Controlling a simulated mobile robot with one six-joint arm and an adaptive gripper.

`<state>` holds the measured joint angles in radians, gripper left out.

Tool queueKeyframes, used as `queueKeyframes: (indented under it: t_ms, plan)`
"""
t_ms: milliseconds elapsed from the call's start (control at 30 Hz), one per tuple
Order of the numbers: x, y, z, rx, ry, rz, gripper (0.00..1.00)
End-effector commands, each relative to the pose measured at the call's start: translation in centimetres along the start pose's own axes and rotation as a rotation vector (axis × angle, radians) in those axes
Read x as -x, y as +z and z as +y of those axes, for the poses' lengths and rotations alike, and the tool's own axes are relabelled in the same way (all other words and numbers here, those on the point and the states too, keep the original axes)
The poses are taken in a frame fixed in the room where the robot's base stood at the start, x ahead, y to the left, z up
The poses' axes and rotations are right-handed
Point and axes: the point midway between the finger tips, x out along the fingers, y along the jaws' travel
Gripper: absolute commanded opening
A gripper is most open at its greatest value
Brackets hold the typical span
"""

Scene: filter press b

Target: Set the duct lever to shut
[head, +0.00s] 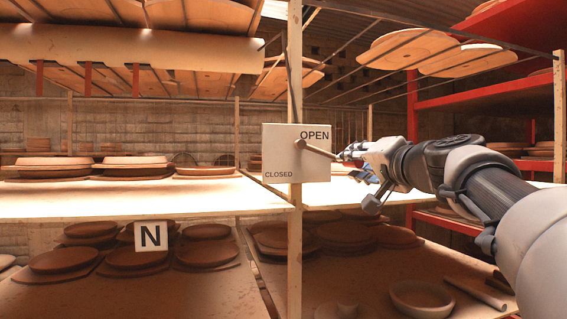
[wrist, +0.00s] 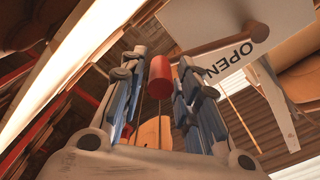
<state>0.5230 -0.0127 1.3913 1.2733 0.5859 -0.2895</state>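The duct lever (head: 318,150) is a brown rod on a pale box (head: 281,165) marked OPEN at upper right and CLOSED at lower left. In the head view it slants right and slightly down from its pivot, on the OPEN side. The wrist view shows the rod (wrist: 222,46) and the OPEN lettering at upper right. A red cylindrical grip (wrist: 159,78) is seen between my fingers, seemingly at the rod's outer end. My gripper (head: 354,163) is right of the box at the rod's end. Its fingers (wrist: 160,66) are apart around the grip; contact is not clear.
A wooden post (head: 295,235) stands directly by the box. Pale shelves (head: 150,200) hold several round clay pieces. Red racking (head: 470,97) stands at the right, beyond my arm.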

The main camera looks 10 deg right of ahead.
Motion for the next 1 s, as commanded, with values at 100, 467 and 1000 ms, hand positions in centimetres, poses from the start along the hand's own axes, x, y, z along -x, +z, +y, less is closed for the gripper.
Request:
queueKeyframes:
  t_ms: [100, 467, 1000]
  plan:
    - [-0.01, 0.01, 0.00, 0.000, 0.000, 0.000, 0.19]
    - [0.00, -0.01, -0.01, 0.000, 0.000, 0.000, 0.00]
    - [0.01, 0.30, 0.20, -0.025, 0.000, 0.000, 0.00]
